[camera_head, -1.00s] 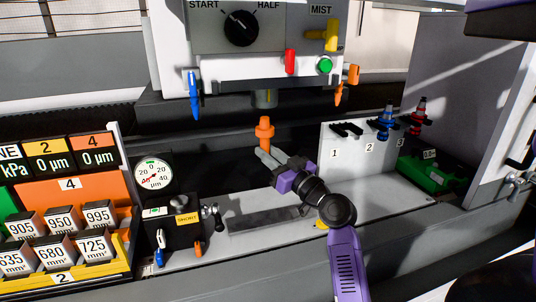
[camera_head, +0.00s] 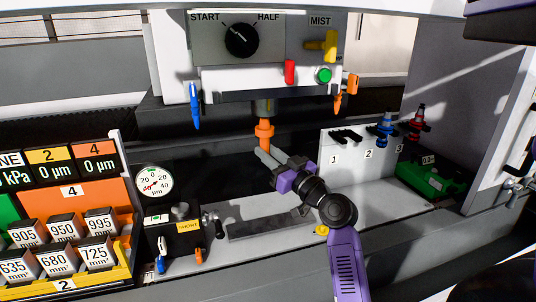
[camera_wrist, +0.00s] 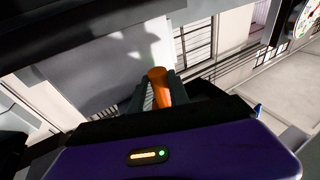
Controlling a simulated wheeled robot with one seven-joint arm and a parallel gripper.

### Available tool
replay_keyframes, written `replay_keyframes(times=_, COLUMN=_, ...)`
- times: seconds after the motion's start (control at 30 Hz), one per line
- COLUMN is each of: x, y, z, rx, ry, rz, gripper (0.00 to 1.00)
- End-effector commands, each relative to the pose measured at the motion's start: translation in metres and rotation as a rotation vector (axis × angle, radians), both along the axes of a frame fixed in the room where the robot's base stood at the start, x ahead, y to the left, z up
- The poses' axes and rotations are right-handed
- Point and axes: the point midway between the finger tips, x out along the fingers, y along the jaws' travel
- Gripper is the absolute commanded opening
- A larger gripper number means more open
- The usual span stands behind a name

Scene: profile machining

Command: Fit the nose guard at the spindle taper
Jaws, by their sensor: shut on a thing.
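The orange nose guard (camera_head: 264,134) stands upright in my gripper (camera_head: 268,152), which is shut on it. In the wrist view, the orange guard (camera_wrist: 160,86) shows between the two dark fingers (camera_wrist: 158,95). The spindle taper (camera_head: 264,106) is a short dark grey nose hanging under the white spindle head (camera_head: 270,78). The guard's top is directly below the taper's lower end in the head view, close to it or touching. I cannot tell whether any of it is around the taper. The wrist view does not clearly show the taper.
Blue (camera_head: 194,106) and orange (camera_head: 338,103) nozzles hang either side of the taper. A numbered rack (camera_head: 350,170) at right holds a blue holder (camera_head: 385,128) and a red holder (camera_head: 418,124). A dial gauge (camera_head: 154,181) and several blocks (camera_head: 62,228) stand at left.

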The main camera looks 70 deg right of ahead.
Motion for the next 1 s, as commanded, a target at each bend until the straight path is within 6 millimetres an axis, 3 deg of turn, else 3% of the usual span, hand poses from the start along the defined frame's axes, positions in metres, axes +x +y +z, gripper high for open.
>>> replay_keyframes(times=1.0, x=0.0, y=0.0, z=0.024, rx=0.0, ry=-0.001, rz=0.0, gripper=0.0)
